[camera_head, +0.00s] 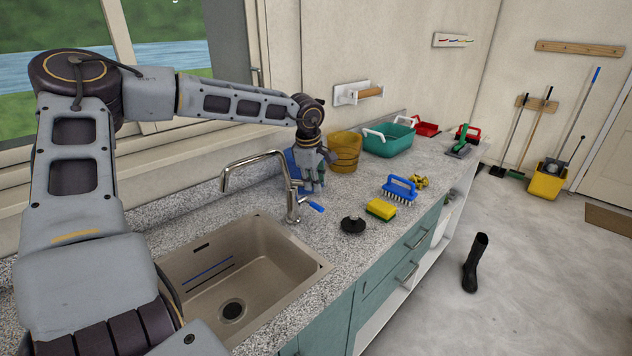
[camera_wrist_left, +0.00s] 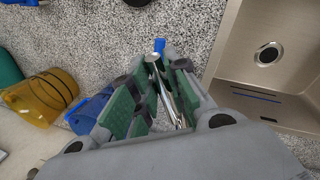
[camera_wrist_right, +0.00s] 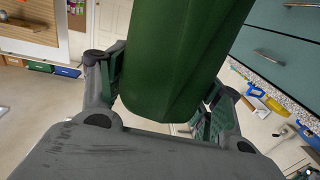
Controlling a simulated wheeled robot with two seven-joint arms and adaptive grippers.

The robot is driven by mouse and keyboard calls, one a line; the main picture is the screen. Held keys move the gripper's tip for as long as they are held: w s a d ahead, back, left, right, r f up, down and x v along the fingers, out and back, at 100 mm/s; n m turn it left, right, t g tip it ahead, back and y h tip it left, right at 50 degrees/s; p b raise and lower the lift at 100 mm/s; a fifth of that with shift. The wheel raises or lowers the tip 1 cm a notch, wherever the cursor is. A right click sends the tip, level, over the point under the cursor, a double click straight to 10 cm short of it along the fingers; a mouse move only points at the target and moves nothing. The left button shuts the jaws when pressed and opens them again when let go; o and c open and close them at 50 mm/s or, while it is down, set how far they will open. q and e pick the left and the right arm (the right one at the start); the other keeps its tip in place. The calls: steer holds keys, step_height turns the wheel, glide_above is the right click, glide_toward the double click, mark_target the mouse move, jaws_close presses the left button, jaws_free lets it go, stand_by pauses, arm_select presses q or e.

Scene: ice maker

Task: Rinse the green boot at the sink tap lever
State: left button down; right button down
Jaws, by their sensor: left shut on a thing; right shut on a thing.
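The sink tap (camera_head: 290,190) is a curved metal spout with a blue-tipped lever (camera_head: 317,206) beside the sink. My left gripper (camera_head: 312,184) points down at the tap. In the left wrist view its fingers (camera_wrist_left: 158,95) are shut around metal of the tap, and the blue lever tip (camera_wrist_left: 159,45) shows just beyond them. I cannot tell exactly which part is gripped. In the right wrist view the green boot (camera_wrist_right: 175,60) fills the space between the fingers of my right gripper (camera_wrist_right: 165,95), which is shut on it. The head view shows neither the boot nor this gripper.
The sink basin (camera_head: 270,265) is empty, with a dark drain. Tubs stand farther along the counter.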

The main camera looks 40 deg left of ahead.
arm_select(q)
steer(key=shift+r, duration=0.2)
steer(key=shift+a+r+t+h+p, duration=0.3)
steer(key=shift+r+h, duration=0.1)
steer(key=shift+h, duration=0.3)
steer(key=c, duration=1.4)
jaws_free()
steer(key=shift+s+r, duration=0.1)
steer(key=shift+v, duration=5.85)
steer(key=shift+d+r, duration=0.1)
steer(key=shift+r, duration=0.1)
